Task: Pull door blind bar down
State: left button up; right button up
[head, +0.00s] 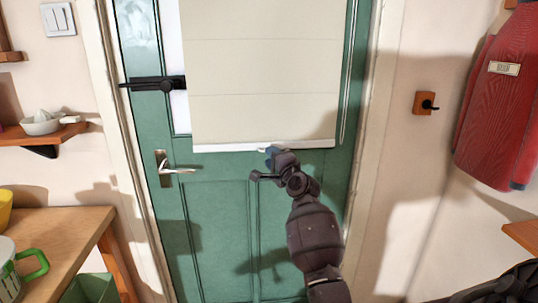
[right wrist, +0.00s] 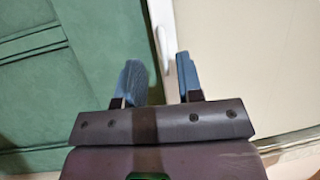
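The door blind (head: 265,70) is a pale cream sheet hanging over the upper part of the green door. Its white bottom bar (head: 225,148) runs across the lower edge, and the bar also shows in the right wrist view (right wrist: 155,12). A small white tab (right wrist: 165,45) on the bar lies between my right fingertips in that view. My right gripper (head: 264,163) is at the bar, right of its middle. Its two blue fingers (right wrist: 160,70) are apart, one on each side of the bar; contact cannot be told. My left gripper is not in view.
The green door (head: 215,210) has a metal lever handle (head: 175,169) and a dark latch-like fitting (head: 165,83) at the left. A wooden counter (head: 70,225) stands at left.

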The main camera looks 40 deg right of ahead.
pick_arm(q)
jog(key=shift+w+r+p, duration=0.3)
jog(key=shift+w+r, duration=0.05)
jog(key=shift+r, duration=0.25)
pick_arm(e)
jog(key=s+a+f, duration=0.1)
jog(key=s, duration=0.7)
jog(key=shift+s+a, duration=0.2)
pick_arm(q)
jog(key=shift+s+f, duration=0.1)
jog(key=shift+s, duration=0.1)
pick_arm(e)
jog(key=shift+n, duration=0.3)
jog(key=s+a+f+n+g+y, duration=0.1)
jog(key=s+a+f+n, duration=0.3)
jog(key=a+f+n, duration=0.35)
jog(key=s+a+f+n+g, duration=0.25)
jog(key=a+f+n, duration=0.25)
jog(key=f+n, duration=0.4)
jog(key=s+a+f+n+g+y, duration=0.1)
jog(key=s+a+f, duration=0.3)
jog(key=s+f, duration=0.4)
jog(key=s+a+f+n+g, duration=0.2)
jog(key=s+f, duration=0.6)
jog(key=s, duration=0.7)
jog(key=shift+s+a+f+g+y, duration=0.2)
jog(key=shift+a+g+y, duration=0.2)
jog(key=shift+a+g, duration=0.4)
